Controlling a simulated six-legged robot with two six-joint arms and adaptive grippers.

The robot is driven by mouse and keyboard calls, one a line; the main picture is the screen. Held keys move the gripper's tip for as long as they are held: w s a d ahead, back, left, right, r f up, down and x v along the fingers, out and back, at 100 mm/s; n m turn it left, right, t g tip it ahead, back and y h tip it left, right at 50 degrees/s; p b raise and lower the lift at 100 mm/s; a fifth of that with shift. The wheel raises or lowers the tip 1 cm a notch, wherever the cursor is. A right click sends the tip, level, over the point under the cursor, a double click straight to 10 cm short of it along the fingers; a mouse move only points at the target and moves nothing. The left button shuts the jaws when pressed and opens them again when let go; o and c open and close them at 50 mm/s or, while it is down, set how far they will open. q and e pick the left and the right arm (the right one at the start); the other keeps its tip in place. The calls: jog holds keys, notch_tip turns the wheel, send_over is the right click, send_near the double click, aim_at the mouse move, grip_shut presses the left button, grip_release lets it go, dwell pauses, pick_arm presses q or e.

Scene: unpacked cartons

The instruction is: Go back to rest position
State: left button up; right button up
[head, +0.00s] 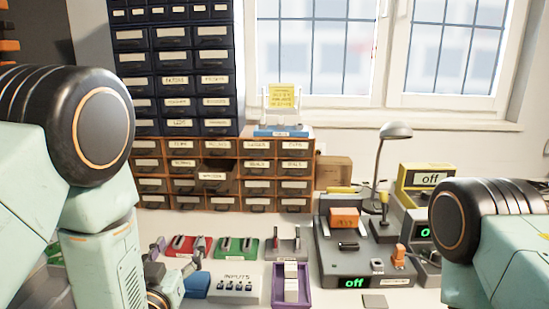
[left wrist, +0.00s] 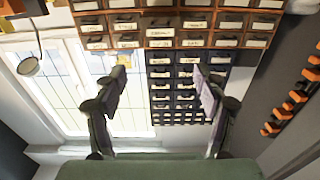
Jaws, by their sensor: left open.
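My left gripper (head: 176,258) shows low in the head view, beside my left forearm, with its fingers pointing away over the white worktop. It also shows in the left wrist view (left wrist: 160,85), where its two fingers stand wide apart with nothing between them. Behind them, upside down, are the drawer cabinets and the window. My right arm's dark joint and pale green link show at the right of the head view. My right gripper is out of view.
On the worktop (head: 230,221) stand a grey device (head: 335,262) reading "off", a purple tray (head: 277,299), an "inputs" block (head: 236,286), and red and green holders. A desk lamp (head: 384,165) stands behind. Orange-brown drawers (head: 257,186) and dark blue drawers (head: 172,57) line the back, one drawer pulled out.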

pick_arm(q)
jog(key=s+a+f+g, duration=0.2)
jog(key=s+f+g, duration=0.85)
jog(key=f, duration=0.65)
jog(key=s+f+g, duration=0.3)
jog(key=s+f, duration=0.2)
jog(key=s, duration=0.8)
jog(key=s+a+f+g, duration=0.1)
jog(key=s+f+g, duration=0.3)
jog(key=s, duration=1)
notch_tip(320, 180, down, 2)
jog(key=shift+s+a+f+n+y, duration=0.1)
jog(key=shift+s+a+n+y, duration=0.05)
jog(key=shift+n+y, duration=0.2)
